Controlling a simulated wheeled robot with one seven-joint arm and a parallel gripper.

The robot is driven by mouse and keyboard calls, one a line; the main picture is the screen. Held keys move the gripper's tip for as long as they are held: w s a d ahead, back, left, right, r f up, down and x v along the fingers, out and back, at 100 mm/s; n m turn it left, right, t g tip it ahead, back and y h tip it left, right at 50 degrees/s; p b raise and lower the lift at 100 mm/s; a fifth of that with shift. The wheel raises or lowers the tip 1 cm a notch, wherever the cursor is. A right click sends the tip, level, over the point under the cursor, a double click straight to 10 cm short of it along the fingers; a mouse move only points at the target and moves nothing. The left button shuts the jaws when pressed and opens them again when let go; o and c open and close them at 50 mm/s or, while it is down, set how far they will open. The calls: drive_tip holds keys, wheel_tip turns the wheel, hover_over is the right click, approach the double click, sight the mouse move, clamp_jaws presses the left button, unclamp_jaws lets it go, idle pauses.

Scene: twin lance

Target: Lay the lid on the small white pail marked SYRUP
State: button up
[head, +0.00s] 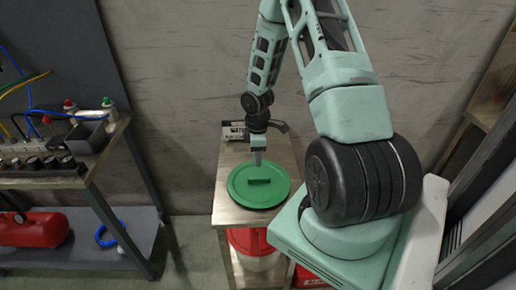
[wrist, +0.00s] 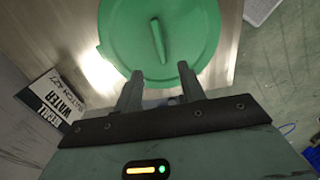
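A round green lid (head: 240,192) with a bar handle (head: 259,181) lies on the top of a small metal table (head: 228,217). The green lid fills the upper middle of the wrist view (wrist: 122,40), with its handle (wrist: 158,42) running lengthwise. My gripper (head: 257,160) is just above the lid, near the handle's far side. In the wrist view my gripper (wrist: 159,72) is open, with nothing between its fingers. On the shelf below stands a white pail (head: 258,263) with a red top (head: 247,240), partly hidden by the tabletop. I see no SYRUP marking.
Floor between is clear.

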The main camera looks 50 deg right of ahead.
sight(259, 178)
wheel_tip(259, 178, down, 10)
drive_tip(key=b, duration=0.8)
drive_tip(key=shift+s+d+f+b, duration=0.1)
drive_tip(key=shift+s+d+b, duration=0.05)
drive_tip(key=shift+b, duration=0.2)
clamp_jaws()
drive_tip(key=shift+r+p, duration=2.9)
drive_tip(key=shift+r, duration=0.15)
